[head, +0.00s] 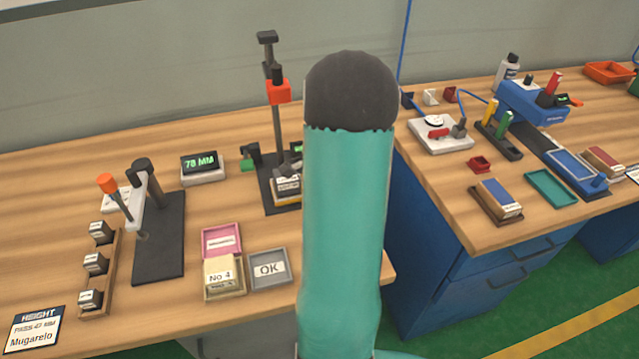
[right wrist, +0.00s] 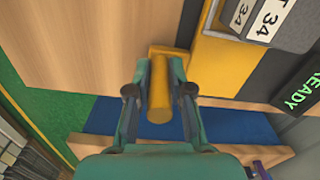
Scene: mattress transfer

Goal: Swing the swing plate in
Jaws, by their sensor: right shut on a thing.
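In the right wrist view my right gripper (right wrist: 160,76) is shut on a yellow handle (right wrist: 159,106), a short peg with its rounded end towards the camera. The handle joins a yellow piece (right wrist: 168,51) at the edge of a wooden surface. A thicker yellow part (right wrist: 222,52) lies just right of it, under white tags reading 34. I cannot tell which of these parts is the swing plate. The head view does not show the handle or my right gripper; my teal arm link fills its middle. My left gripper is in neither view.
In the right wrist view a dark READY display (right wrist: 298,92) is at the right. The head view shows a left bench with a height gauge stand (head: 160,235), an OK tray (head: 269,269) and a 78 MM display (head: 203,166). A blue-sided bench (head: 425,215) stands right.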

